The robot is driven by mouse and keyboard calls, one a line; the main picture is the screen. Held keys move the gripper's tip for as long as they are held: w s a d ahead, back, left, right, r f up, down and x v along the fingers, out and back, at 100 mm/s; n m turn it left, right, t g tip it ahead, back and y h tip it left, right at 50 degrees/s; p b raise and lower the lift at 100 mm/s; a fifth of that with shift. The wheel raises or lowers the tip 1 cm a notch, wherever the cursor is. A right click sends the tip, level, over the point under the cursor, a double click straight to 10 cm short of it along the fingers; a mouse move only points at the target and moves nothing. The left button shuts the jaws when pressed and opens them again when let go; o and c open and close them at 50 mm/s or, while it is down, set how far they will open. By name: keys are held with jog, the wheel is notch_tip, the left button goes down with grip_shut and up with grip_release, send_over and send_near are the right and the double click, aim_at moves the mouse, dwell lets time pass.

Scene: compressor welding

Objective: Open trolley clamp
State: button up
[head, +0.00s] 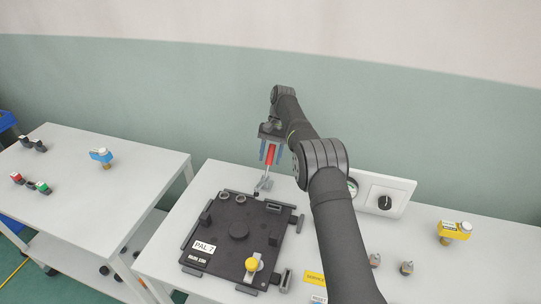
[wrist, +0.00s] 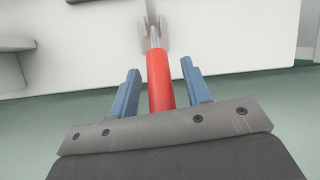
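The trolley clamp has a red handle (head: 269,156) that stands nearly upright, with its metal base (head: 264,184) at the back edge of the trolley top, behind the black pallet. My gripper (head: 270,152) is above the clamp, with its blue fingers on either side of the red handle. In the wrist view the red handle (wrist: 160,82) lies between the blue fingers (wrist: 159,75), with a visible gap on each side. My gripper is open around the handle and does not appear to touch it. The clamp's metal rod and base show beyond the handle's end.
The black pallet (head: 217,231), labelled PAL 7, lies on the white trolley top (head: 160,262) and carries a yellow knob (head: 252,265). A panel with a black dial (head: 385,203) and a yellow-topped fitting (head: 454,230) are to the right. Another white table (head: 75,185) with small fittings stands left.

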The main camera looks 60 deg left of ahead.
aim_at(267, 160)
notch_tip(267, 160, up, 5)
jog(key=shift+f, duration=0.2)
jog(key=w+d+r, duration=0.6)
jog(key=w+d, duration=0.2)
jog(key=shift+d+r, duration=0.2)
jog(key=shift+d, duration=0.15)
jog(key=shift+c, duration=0.2)
